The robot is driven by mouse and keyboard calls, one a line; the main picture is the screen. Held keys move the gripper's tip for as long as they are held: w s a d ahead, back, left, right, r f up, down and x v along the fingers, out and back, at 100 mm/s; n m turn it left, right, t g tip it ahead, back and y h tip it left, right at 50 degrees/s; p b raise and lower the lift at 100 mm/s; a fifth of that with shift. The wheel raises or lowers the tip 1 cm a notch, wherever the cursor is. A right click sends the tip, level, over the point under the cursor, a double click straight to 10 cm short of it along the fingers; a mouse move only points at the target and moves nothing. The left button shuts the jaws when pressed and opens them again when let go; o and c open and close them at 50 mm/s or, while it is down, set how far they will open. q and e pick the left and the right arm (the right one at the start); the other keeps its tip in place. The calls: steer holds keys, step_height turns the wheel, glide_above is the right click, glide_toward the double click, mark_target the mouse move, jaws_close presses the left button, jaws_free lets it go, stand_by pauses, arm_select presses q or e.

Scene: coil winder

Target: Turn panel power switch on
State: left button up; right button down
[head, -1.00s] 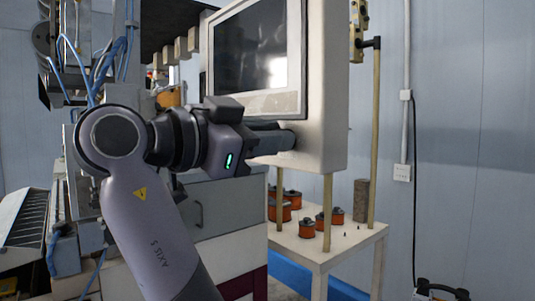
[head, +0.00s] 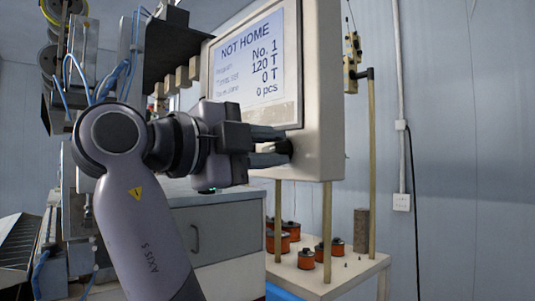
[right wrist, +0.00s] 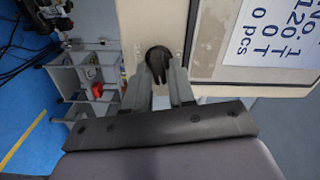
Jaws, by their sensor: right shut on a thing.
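The control panel (head: 322,140) is a pale box with a lit screen (head: 252,62) reading NOT HOME, with several lines of counts. Its black round power switch (right wrist: 158,56) sits on the panel face below the screen, between my fingertips in the right wrist view. My right gripper (head: 281,153) reaches the lower part of the panel and is shut on the switch; it also shows in the right wrist view (right wrist: 160,74). The fingers and the dark fingertip area partly hide the switch in the head view. My left gripper is in neither view.
A pale table (head: 343,277) with several orange-and-black spools (head: 306,259) stands below and behind the panel. Winder machinery with blue hoses (head: 127,55) is at the left. A grey cabinet (head: 228,235) is below my right arm.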

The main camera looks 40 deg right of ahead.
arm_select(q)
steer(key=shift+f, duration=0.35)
arm_select(e)
steer(key=shift+m, duration=1.2)
steer(key=c, duration=1.1)
jaws_free()
steer(key=shift+d, duration=0.1)
steer(key=shift+c, duration=0.2)
steer(key=shift+f, duration=0.1)
arm_select(q)
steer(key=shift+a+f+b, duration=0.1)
steer(key=shift+b, duration=0.2)
